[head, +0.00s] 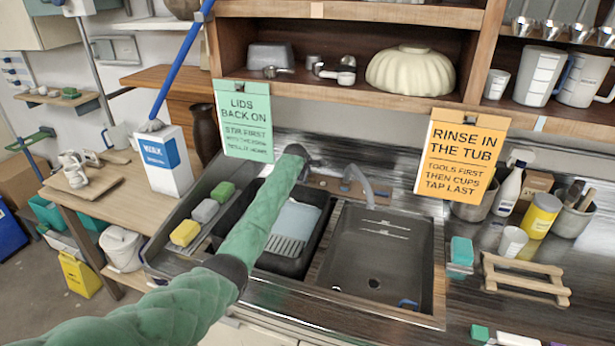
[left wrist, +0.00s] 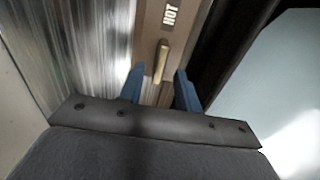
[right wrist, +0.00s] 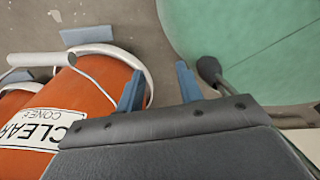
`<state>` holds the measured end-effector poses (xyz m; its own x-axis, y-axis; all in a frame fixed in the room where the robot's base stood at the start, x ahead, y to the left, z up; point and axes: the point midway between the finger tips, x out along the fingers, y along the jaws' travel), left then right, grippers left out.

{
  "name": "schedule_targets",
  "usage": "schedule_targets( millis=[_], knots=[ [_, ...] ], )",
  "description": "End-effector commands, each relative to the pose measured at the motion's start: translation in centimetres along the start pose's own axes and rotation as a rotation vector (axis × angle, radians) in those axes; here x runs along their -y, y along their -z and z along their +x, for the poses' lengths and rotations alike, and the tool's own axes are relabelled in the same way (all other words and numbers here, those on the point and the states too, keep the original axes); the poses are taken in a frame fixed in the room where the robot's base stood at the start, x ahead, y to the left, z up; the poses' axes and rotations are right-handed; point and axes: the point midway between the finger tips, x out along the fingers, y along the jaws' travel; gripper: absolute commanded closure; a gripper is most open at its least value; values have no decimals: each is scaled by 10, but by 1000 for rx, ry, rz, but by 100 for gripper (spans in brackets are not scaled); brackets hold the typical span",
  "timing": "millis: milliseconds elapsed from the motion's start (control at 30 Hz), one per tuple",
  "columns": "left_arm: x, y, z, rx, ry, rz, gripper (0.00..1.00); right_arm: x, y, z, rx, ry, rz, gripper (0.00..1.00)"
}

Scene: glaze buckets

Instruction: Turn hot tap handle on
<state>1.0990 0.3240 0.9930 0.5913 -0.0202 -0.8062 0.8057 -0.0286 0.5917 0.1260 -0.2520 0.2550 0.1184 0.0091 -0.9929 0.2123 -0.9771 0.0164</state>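The hot tap handle (left wrist: 162,60) is a small tan lever below a label reading HOT (left wrist: 171,14) on a brown strip, in the left wrist view. My left gripper (left wrist: 160,82) is open, with its blue fingertips on either side of the handle's lower end; I cannot tell whether they touch it. In the head view my left arm reaches to the back of the sink and its end hides the handle. A grey tap spout (head: 358,182) stands behind the right basin (head: 375,255). My right gripper (right wrist: 158,85) is open and empty, away from the sink.
A black tub (head: 285,262) sits in the left basin under my left arm. Sponges (head: 205,210) lie left of it. Hanging signs (head: 243,120) (head: 456,152) flank the tap area. Orange containers (right wrist: 85,100) and a green round surface (right wrist: 255,45) are near my right gripper.

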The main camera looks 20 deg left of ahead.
Motion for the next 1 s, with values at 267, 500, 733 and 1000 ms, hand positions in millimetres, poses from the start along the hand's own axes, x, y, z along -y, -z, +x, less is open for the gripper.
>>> schedule_targets(
  millis=[267, 500, 733, 1000],
  knots=[
    [-1, 0, 22, 1, 0, -2, 66, 1, -21, -4, 15, 1, 0, 64],
    [0, 1, 29, 0, -2, -1, 66, 1, -28, -3, 20, 1, 0, 64],
    [0, 1, 29, 0, -2, -1, 66, 2, -25, -3, 17, 2, 1, 64],
    [0, 1, 29, 0, -1, -1, 100, 3, -25, -3, 15, 3, 1, 64]
  ],
)
